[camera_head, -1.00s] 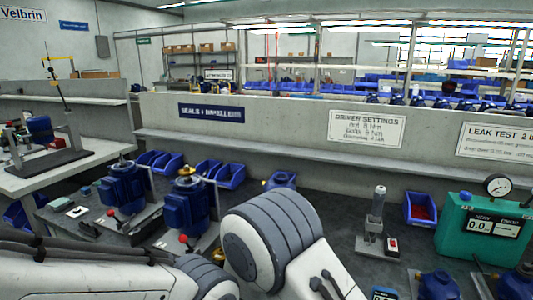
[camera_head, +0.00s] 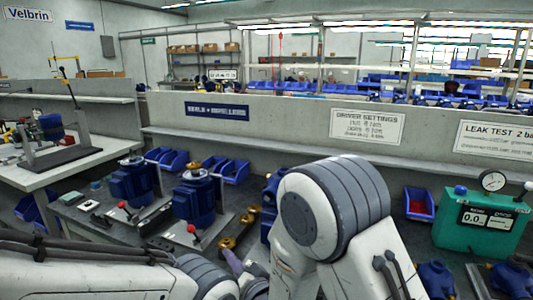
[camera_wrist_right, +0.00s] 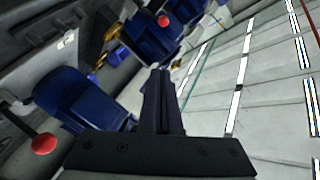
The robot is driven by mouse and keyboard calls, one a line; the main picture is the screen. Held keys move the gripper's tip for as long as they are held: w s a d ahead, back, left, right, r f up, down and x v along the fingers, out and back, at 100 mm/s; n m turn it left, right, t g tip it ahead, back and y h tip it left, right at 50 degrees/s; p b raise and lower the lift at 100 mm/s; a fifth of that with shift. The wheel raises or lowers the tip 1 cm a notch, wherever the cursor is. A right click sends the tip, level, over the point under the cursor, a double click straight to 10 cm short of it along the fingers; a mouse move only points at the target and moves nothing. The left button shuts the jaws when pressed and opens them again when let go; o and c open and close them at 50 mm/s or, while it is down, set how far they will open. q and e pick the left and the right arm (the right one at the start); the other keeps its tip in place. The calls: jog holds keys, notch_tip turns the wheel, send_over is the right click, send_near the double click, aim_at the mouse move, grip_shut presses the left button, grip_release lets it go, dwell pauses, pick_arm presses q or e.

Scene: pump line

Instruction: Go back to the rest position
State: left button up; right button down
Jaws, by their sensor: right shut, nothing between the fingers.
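My right gripper (camera_wrist_right: 160,75) shows in the right wrist view with its two dark fingers closed together and nothing between them. Blue pump bodies lie beyond it on the left side of that view, apart from the fingers as far as I can tell. In the head view the big white and grey joint of my right arm fills the lower middle, and its gripper is mostly hidden there. My left arm's white link lies along the lower left edge; its gripper is out of frame.
Blue pumps (camera_head: 194,200) on plates stand on the dark bench left of my right arm. Blue bins (camera_head: 236,171) line the back. A green leak tester (camera_head: 478,226) with a gauge and a bin (camera_head: 419,204) with red parts stand at right. A grey partition runs behind.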

jog(key=s+d+f+n+g+h, duration=0.1)
jog(key=d+f+g+h, duration=0.15)
jog(key=d, duration=0.55)
jog(key=d+f+n+g+h, duration=0.1)
jog(key=d+f+g+h, duration=0.2)
jog(key=d, duration=0.5)
jog(key=s+d+n+g+h, duration=0.1)
jog(key=s+d+g+h, duration=0.4)
jog(key=s+d, duration=0.7)
jog(key=s+a+f+n+g+y+b, duration=0.35)
jog(key=s+a+n+b, duration=0.6)
jog(key=s+a, duration=0.6)
notch_tip(320, 180, up, 24)
jog(key=m+h+p, duration=0.1)
jog(key=m+p, duration=0.1)
jog(key=p, duration=2.2)
jog(key=shift+d, duration=0.4)
jog(key=shift+s, duration=0.1)
